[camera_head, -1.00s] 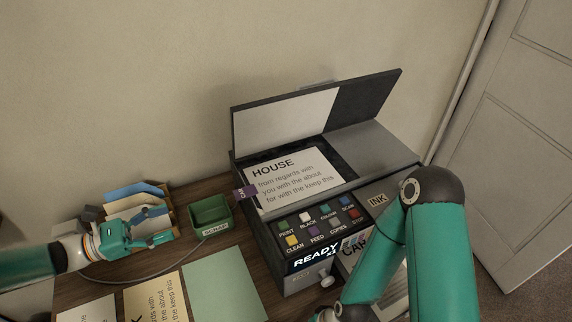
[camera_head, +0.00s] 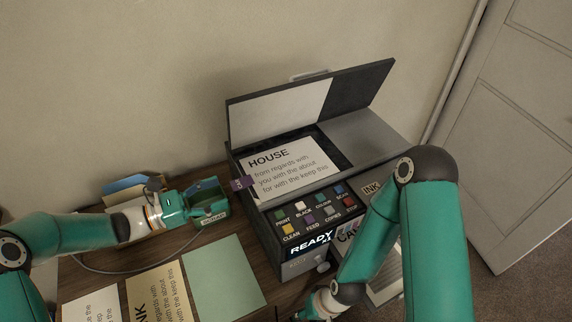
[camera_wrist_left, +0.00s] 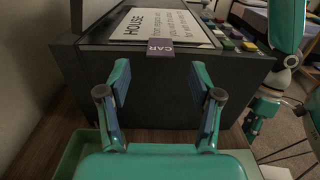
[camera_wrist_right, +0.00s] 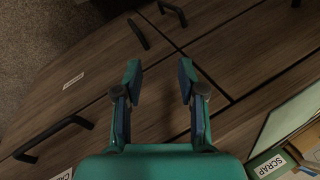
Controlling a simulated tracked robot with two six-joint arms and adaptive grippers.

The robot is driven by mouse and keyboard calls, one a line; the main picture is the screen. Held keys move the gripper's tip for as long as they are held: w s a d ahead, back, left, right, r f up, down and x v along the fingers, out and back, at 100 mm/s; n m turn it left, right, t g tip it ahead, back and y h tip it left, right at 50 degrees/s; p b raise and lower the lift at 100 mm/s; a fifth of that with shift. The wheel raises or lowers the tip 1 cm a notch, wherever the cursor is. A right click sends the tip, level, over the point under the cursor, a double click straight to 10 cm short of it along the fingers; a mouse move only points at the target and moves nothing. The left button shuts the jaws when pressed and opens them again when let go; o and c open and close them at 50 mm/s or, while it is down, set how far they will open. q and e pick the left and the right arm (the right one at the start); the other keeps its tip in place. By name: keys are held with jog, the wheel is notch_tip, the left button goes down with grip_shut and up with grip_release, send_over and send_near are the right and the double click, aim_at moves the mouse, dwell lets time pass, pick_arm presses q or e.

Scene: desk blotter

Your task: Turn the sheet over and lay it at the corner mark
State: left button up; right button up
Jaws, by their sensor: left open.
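The white sheet (camera_head: 288,166), printed HOUSE, lies print side up in the bed of the dark copier (camera_head: 275,240), whose lid (camera_head: 310,98) stands open. My right gripper (camera_wrist_right: 160,75) is open and empty in front of the drawer fronts. I cannot make out a corner mark.
The green scrap tray (camera_head: 210,212) stands left of the copier. Printed papers (camera_head: 160,292) and a green sheet (camera_head: 222,278) lie at the desk front. A paper holder (camera_head: 125,190) stands behind my left arm. Coloured buttons (camera_head: 310,218) line the copier's front.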

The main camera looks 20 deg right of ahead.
aim_at(245, 182)
pick_arm(q)
jog(key=d, duration=0.2)
jog(key=d+p, duration=0.1)
jog(key=d, duration=0.1)
jog(key=shift+w, duration=0.4)
jog(key=c, duration=0.9)
jog(key=shift+r, duration=0.2)
